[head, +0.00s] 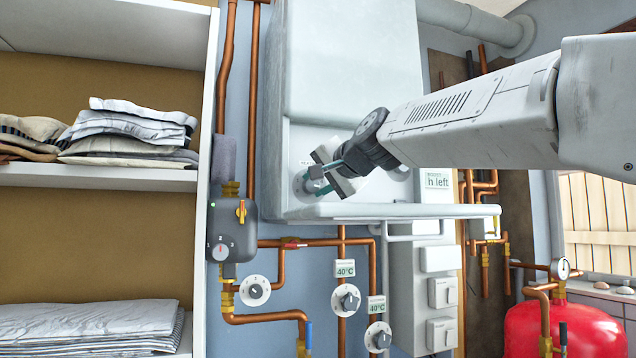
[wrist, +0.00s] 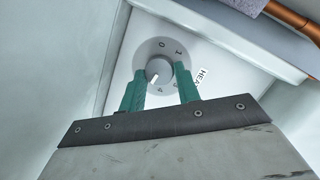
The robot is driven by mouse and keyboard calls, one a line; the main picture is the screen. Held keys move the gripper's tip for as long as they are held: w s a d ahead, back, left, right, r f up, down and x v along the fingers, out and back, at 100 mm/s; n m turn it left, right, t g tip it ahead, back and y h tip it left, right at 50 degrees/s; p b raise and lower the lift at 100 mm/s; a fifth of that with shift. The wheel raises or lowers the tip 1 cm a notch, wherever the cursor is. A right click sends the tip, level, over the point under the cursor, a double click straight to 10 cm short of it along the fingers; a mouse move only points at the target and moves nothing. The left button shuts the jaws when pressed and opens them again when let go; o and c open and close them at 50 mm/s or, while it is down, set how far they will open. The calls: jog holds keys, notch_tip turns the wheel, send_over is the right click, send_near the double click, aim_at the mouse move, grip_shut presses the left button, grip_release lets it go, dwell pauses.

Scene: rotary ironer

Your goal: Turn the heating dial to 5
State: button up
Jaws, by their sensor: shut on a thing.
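The heating dial (wrist: 158,67) is a round grey knob on a pale disc with small digits. A 0 and a 1 show on the disc's far side; other digits are partly hidden or too small to read. A white mark on the knob points toward the near side. A label beginning "HEA" (wrist: 202,78) is beside the disc. My gripper (wrist: 161,73) is shut on the knob, one green finger on either side. In the head view, my gripper (head: 316,178) is at the front of the white ironer housing (head: 345,70), largely covering the dial (head: 301,184).
A white ledge (head: 390,211) runs below the dial. Copper pipes, a grey control box (head: 232,232) and several other dials, one a white dial (head: 255,290), are lower on the wall. Shelves with folded linen (head: 128,135) stand left. A red tank (head: 570,330) is lower right.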

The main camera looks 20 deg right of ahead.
jog(key=shift+f+m+t+y, duration=0.25)
jog(key=shift+m+y, duration=0.25)
jog(key=shift+m, duration=0.7)
jog(key=o, duration=1)
jog(key=shift+r, duration=0.1)
jog(key=shift+c, duration=0.2)
jog(key=shift+d, duration=0.1)
jog(key=v, duration=0.8)
